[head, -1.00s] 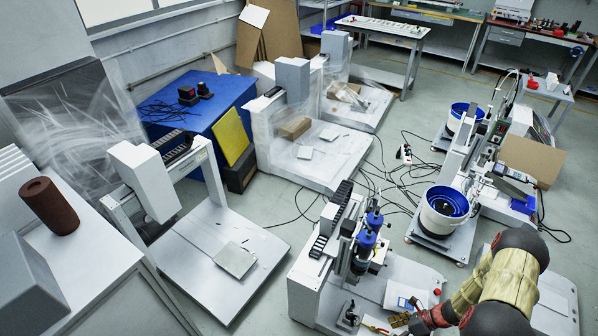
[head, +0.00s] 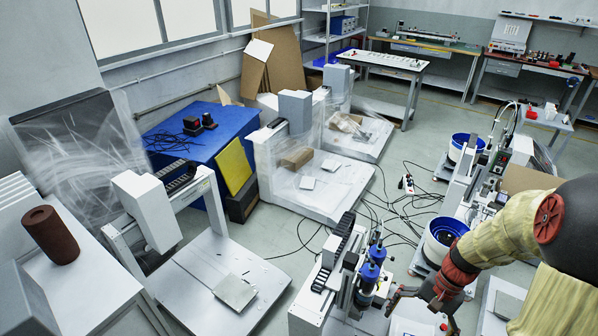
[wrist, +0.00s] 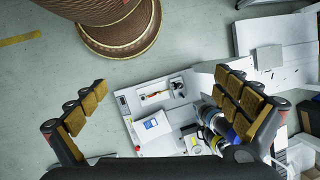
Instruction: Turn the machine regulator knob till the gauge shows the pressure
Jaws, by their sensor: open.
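The gantry screwdriver machine (head: 330,250) stands at the bottom centre of the head view, with blue cylinders (head: 370,275) on its head. In the wrist view its pale base (wrist: 150,98) lies below my gripper, and the blue and silver head (wrist: 215,125) is partly behind the right finger. I cannot clearly make out the regulator knob or the gauge in either view. My gripper (head: 420,305) is open and empty, just right of the blue cylinders in the head view. In the wrist view my gripper (wrist: 160,85) has its padded fingers wide apart, above the base, touching nothing visible.
A red button (wrist: 138,148) and a white tablet-like panel (wrist: 152,126) sit on the machine's base. A blue-lined bowl feeder (head: 445,235) stands behind my arm. Another gantry machine (head: 215,280) is to the left. Cables (head: 390,215) lie on the open floor behind.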

